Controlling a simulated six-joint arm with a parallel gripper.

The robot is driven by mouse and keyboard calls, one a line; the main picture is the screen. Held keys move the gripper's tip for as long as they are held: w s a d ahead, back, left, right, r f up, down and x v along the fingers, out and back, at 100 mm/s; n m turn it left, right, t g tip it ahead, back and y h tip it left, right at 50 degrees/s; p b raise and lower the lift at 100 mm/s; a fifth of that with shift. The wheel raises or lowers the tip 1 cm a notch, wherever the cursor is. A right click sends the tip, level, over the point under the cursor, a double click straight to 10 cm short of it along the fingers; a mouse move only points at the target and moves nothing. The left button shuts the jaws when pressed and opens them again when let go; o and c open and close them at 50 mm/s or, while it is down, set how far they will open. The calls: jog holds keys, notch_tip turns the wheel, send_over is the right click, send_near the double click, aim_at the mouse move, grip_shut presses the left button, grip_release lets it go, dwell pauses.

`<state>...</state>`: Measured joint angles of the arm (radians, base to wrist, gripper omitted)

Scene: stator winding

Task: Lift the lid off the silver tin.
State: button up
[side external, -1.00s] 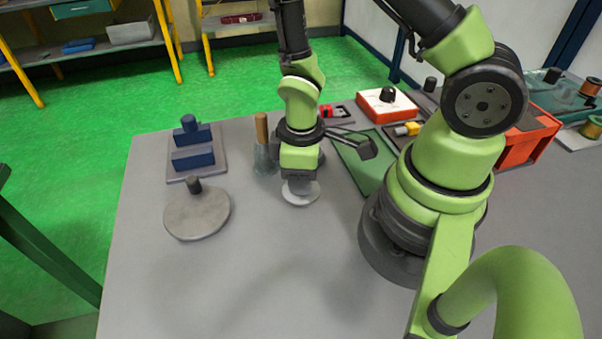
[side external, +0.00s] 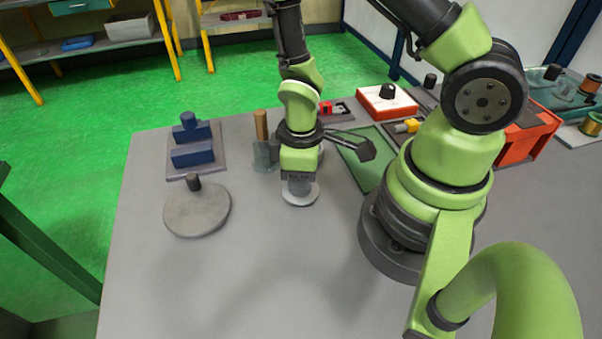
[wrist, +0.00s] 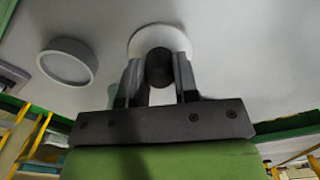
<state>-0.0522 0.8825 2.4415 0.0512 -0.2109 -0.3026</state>
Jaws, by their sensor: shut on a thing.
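My gripper (wrist: 158,75) points down at the table, its fingers shut on a dark knob (wrist: 160,67). The knob stands over a pale round lid (wrist: 143,38), which shows beneath the fingers in the side view (side external: 300,198). I cannot tell whether the lid touches the table. A pale round tin (wrist: 67,65) with a raised rim and a greyer, recessed-looking top stands apart from the lid, to its left in the wrist view. In the side view my gripper mostly hides what stands behind it.
A grey disc with a dark knob (side external: 197,211) and a blue block on a plate (side external: 192,155) lie to the left. A wooden-handled tool (side external: 262,130) stands just behind my gripper. A green mat (side external: 362,168) lies right. The front table is clear.

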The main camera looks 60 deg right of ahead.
jog(key=shift+f, duration=0.3)
dwell(0.6)
jog(key=o, duration=1.2)
jog(key=shift+o, duration=0.2)
jog(key=shift+r, duration=3.55)
